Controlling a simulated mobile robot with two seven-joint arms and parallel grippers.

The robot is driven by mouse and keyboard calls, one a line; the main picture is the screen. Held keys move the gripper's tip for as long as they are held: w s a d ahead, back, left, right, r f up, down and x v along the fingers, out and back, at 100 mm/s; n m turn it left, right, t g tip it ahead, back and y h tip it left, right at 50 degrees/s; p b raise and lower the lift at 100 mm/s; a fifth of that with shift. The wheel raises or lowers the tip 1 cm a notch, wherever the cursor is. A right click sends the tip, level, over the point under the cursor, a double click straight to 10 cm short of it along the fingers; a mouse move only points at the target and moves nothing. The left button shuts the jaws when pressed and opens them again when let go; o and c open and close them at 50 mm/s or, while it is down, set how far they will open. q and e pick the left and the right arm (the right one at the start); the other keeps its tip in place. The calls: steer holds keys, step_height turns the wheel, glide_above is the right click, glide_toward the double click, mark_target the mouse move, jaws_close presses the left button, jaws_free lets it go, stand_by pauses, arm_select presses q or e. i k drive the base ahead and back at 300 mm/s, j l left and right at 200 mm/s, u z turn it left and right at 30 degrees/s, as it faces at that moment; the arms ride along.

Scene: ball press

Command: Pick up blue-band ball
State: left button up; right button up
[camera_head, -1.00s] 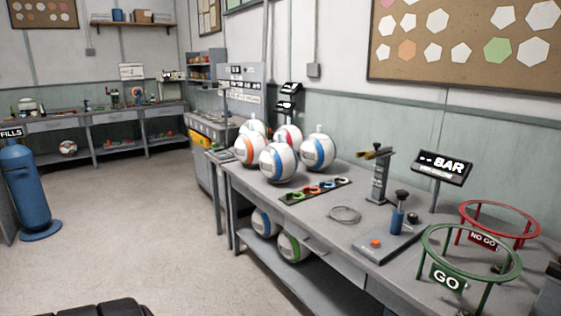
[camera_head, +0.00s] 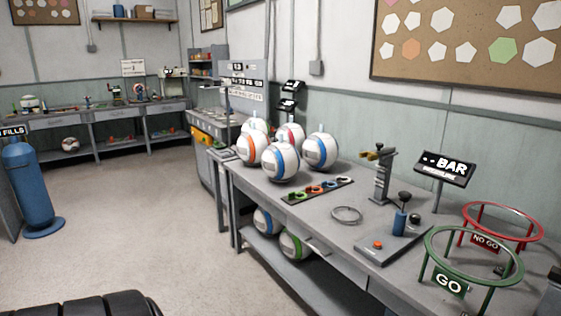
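A white ball with a blue band (camera_head: 281,158) sits at the front of a group on the workbench (camera_head: 325,230). A second blue-banded ball (camera_head: 319,150) stands just behind it to the right. An orange-banded ball (camera_head: 253,149) is to their left, and a red-banded ball (camera_head: 291,136) shows partly behind. One more ball (camera_head: 255,125) at the back is mostly hidden. Under the bench, a ball with blue on it (camera_head: 266,221) lies on the lower shelf beside a green-banded ball (camera_head: 293,244). Neither of my grippers is in view.
On the bench lie a strip of coloured rings (camera_head: 318,190), a loose ring (camera_head: 346,214), a pump-like device (camera_head: 396,230), a green GO hoop stand (camera_head: 472,258) and a red NO GO one (camera_head: 502,221). A blue cylinder (camera_head: 35,185) stands left. The floor (camera_head: 140,225) between is open.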

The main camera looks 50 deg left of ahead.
mark_target(280, 160)
steer(key=i+j, duration=0.15)
steer(key=j, duration=0.35)
steer(key=i+j, duration=0.15)
steer(key=j, duration=0.3)
steer(key=i+j, duration=0.1)
steer(key=j, duration=0.4)
steer(key=i+j, duration=0.15)
steer(key=j, duration=0.35)
steer(key=i+j, duration=0.15)
steer(key=j, duration=0.3)
steer(key=i+j, duration=0.15)
steer(key=j, duration=0.35)
steer(key=i+j, duration=0.15)
steer(key=j, duration=0.3)
steer(key=i+j, duration=0.1)
steer(key=j, duration=0.4)
